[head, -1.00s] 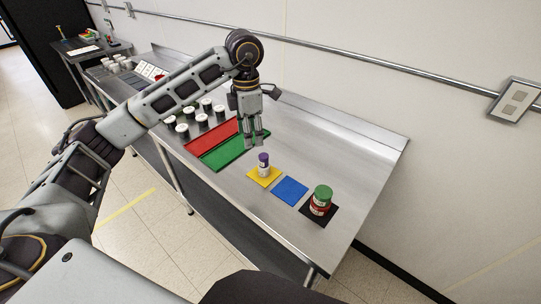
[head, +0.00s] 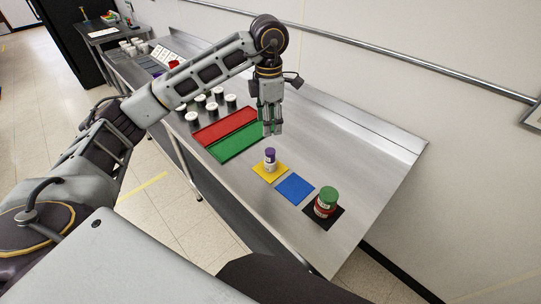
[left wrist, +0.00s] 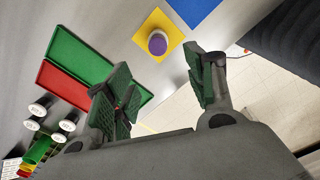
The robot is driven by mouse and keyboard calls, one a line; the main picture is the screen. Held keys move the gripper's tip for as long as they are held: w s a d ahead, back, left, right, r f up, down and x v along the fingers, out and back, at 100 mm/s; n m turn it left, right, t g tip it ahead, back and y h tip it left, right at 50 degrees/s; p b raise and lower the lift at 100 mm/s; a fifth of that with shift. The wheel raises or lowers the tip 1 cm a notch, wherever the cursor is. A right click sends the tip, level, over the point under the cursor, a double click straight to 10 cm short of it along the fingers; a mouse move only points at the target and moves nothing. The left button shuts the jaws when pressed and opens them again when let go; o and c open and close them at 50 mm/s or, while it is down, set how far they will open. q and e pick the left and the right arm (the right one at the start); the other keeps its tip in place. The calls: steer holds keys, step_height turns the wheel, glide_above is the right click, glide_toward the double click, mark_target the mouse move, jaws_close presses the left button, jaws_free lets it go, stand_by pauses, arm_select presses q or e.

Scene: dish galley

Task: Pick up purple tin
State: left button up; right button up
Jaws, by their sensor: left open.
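The purple tin (head: 270,158) has a purple top and a white label. It stands upright on a yellow mat (head: 282,173) on the steel counter. In the left wrist view the purple tin (left wrist: 157,43) shows from above on the yellow mat (left wrist: 172,25), beyond the fingers. My left gripper (head: 272,130) points down just above and behind the tin, apart from it. In the left wrist view its fingers (left wrist: 165,85) are spread with nothing between them. My right gripper is not in view.
A blue mat (head: 294,189) lies beside the yellow one. A green and red tin stack (head: 326,203) stands on a black mat. Red (head: 215,128) and green (head: 240,143) trays and several white-lidded tins (head: 214,105) are further left. The counter's right part is clear.

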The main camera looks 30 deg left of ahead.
arm_select(q)
glide_above(270, 151)
steer(key=f, duration=0.7)
steer(key=shift+s, duration=0.2)
steer(key=shift+f, duration=0.55)
steer(key=shift+f+p, duration=0.1)
steer(key=shift+p, duration=0.2)
steer(key=shift+w+f+p, duration=0.15)
steer(key=shift+f+p, duration=0.1)
steer(key=shift+f, duration=0.65)
steer(key=shift+w+f+p, duration=0.1)
steer(key=shift+f+p, duration=0.1)
steer(key=shift+f, duration=1.45)
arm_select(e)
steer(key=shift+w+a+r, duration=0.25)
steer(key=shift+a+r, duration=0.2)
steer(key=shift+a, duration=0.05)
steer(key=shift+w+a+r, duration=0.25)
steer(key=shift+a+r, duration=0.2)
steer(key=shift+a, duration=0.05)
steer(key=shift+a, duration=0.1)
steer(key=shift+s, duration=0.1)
